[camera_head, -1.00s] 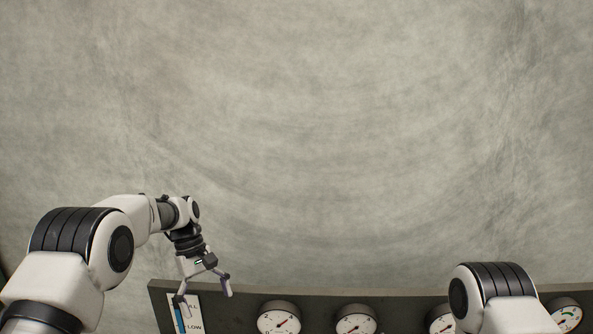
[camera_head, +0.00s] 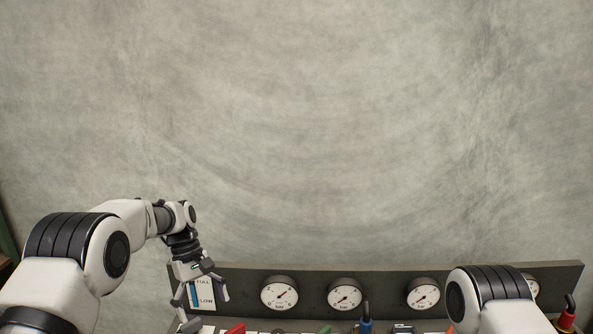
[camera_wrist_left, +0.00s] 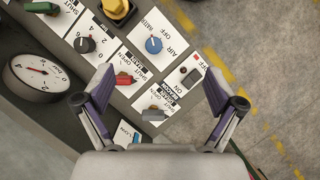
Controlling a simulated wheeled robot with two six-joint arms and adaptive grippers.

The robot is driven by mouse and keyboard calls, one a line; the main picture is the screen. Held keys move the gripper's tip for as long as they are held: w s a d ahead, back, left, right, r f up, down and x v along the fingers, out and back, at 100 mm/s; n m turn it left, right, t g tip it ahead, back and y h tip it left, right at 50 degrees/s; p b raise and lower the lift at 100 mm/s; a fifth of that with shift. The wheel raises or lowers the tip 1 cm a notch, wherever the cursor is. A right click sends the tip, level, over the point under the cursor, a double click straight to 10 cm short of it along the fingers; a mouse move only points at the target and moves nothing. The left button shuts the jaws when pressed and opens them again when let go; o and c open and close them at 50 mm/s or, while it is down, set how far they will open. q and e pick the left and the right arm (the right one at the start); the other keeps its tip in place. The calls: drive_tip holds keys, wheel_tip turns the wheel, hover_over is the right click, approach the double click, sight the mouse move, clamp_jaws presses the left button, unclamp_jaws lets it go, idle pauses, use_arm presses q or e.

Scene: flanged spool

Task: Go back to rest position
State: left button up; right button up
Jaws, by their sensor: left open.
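My left gripper (camera_head: 204,296) hangs open and empty at the left end of a control panel in the head view. In the left wrist view its two purple-padded fingers (camera_wrist_left: 160,104) are spread wide, with the panel's knobs and switches below and between them. Nothing is between the fingertips. My right arm comes in at the lower right of the head view; only its white and black upper links show, and its gripper is out of view. No flanged spool shows in either view.
The dark panel back (camera_head: 384,281) carries several round gauges and a FULL/LOW level gauge (camera_head: 205,294) beside the left gripper. A red switch (camera_wrist_left: 125,79), a blue knob (camera_wrist_left: 153,45) and a black knob (camera_wrist_left: 85,44) sit on the panel. Floor with yellow marks (camera_wrist_left: 255,95) lies beyond its edge.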

use_arm(q)
drive_tip(key=s+a+f+g+b, duration=0.15)
drive_tip(key=s+f+b, duration=0.25)
drive_tip(key=s+f, duration=0.85)
drive_tip(key=s+f+g+b, duration=0.35)
drive_tip(key=s+f, duration=0.55)
drive_tip(key=f, duration=0.7)
drive_tip(key=s+a+f+m+t+y+b, duration=0.1)
drive_tip(key=s+a+f+m+t, duration=0.15)
drive_tip(key=s, duration=0.85)
drive_tip(key=s+a+f+m+t+y+b, duration=0.1)
drive_tip(key=s+f+m+t+y+b, duration=0.2)
drive_tip(key=s, duration=0.8)
drive_tip(key=w+t, duration=0.1)
drive_tip(key=w+m+t+p, duration=0.1)
drive_tip(key=w, duration=0.1)
drive_tip(key=w+f+m+t+h, duration=0.1)
drive_tip(key=shift+w+d+f+m, duration=0.1)
drive_tip(key=shift+w+d+m, duration=0.15)
drive_tip(key=shift+w, duration=0.1)
use_arm(e)
wheel_tip(320, 180, down, 10)
use_arm(q)
drive_tip(key=shift+s, duration=0.1)
use_arm(e)
drive_tip(key=shift+s, duration=0.15)
